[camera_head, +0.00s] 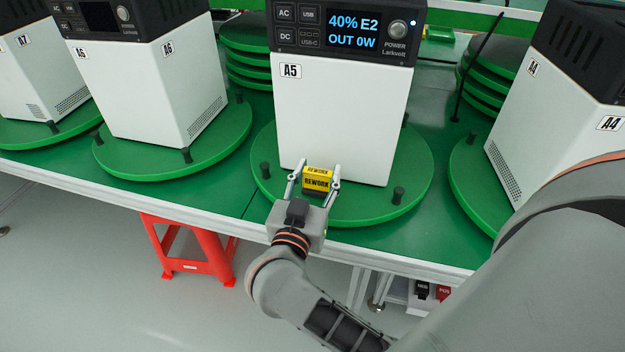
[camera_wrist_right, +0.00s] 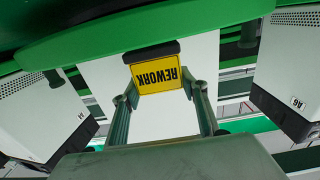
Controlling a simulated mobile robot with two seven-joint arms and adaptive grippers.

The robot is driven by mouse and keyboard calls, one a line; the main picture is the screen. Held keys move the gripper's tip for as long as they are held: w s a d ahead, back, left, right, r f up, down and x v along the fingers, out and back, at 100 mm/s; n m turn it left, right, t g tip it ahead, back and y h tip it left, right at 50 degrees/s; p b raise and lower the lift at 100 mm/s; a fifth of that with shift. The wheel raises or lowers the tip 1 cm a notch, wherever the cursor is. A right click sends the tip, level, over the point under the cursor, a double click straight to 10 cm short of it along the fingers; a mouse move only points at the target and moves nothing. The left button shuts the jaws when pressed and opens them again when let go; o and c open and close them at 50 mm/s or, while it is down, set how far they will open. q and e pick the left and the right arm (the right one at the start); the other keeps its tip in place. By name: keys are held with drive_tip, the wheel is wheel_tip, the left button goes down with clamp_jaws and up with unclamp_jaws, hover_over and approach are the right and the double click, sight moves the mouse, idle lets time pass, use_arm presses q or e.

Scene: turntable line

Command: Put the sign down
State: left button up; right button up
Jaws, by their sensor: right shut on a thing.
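A small yellow sign (camera_head: 317,179) with black "REWORK" lettering and a dark base is in the head view, low in front of the white box marked A5 (camera_head: 340,125). My right gripper (camera_head: 315,180) is shut on the sign, one finger on each side. The sign also shows in the right wrist view (camera_wrist_right: 156,76), upside down between the fingertips (camera_wrist_right: 158,88). The sign is over the front part of the green turntable (camera_head: 365,210) under A5. I cannot tell whether its base touches the turntable. My left gripper is not in view.
White boxes A6 (camera_head: 145,90) and A4 (camera_head: 540,120) stand on green turntables to either side. Dark pegs, one being the right front peg (camera_head: 398,195), stand near the A5 turntable's rim. A red stool (camera_head: 195,250) is under the table.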

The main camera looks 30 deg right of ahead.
drive_tip(key=shift+f, duration=0.55)
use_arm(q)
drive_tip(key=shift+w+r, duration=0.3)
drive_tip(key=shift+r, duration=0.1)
use_arm(e)
drive_tip(key=shift+r, duration=0.25)
